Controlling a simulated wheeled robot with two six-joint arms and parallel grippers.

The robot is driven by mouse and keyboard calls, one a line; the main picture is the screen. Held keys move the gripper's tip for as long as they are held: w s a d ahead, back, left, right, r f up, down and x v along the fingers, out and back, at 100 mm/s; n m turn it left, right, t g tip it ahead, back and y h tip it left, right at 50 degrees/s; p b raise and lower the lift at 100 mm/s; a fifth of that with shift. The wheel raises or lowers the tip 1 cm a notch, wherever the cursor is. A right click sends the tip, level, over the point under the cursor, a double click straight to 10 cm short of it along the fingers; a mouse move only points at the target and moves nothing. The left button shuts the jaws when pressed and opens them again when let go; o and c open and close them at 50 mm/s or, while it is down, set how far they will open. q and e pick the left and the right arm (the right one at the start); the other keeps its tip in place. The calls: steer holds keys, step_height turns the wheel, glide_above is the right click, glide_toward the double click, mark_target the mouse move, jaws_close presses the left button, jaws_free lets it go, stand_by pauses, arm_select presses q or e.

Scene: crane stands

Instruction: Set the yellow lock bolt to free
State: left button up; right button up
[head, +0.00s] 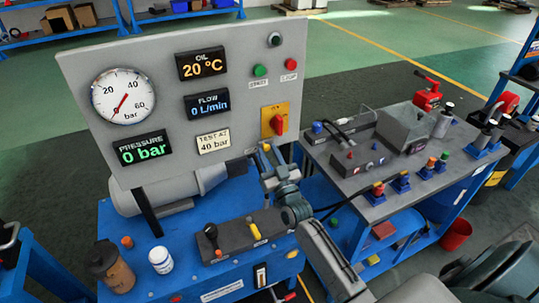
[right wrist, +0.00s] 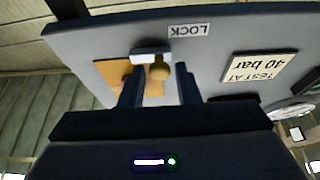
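The yellow lock bolt (right wrist: 160,71) shows in the right wrist view as a round knob below a white bracket (right wrist: 150,57), beside the upside-down LOCK label (right wrist: 189,30). In the head view the bolt (head: 266,147) is a small yellow spot at the panel's lower right edge, partly hidden by my gripper. My right gripper (right wrist: 159,86) is open, with one finger on each side of the knob and gaps visible. It also shows in the head view (head: 272,161), just below the red switch. I cannot tell whether the bolt is set to lock or free. My left gripper is not in view.
The grey gauge panel (head: 160,95) carries a red rotary switch (head: 278,124) on a yellow plate, just above my gripper. A second bench (head: 400,165) stands right.

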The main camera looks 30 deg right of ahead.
jaws_close()
steer(key=a+b, duration=0.1)
steer(key=a, duration=0.3)
steer(key=shift+w+a, duration=0.15)
steer(key=shift+a, duration=0.1)
steer(key=shift+c, duration=0.4)
jaws_free()
steer(key=o, duration=0.4)
steer(key=shift+a, duration=0.15)
steer(key=shift+c, duration=0.2)
steer(key=shift+o, duration=0.5)
steer(key=shift+a, duration=0.15)
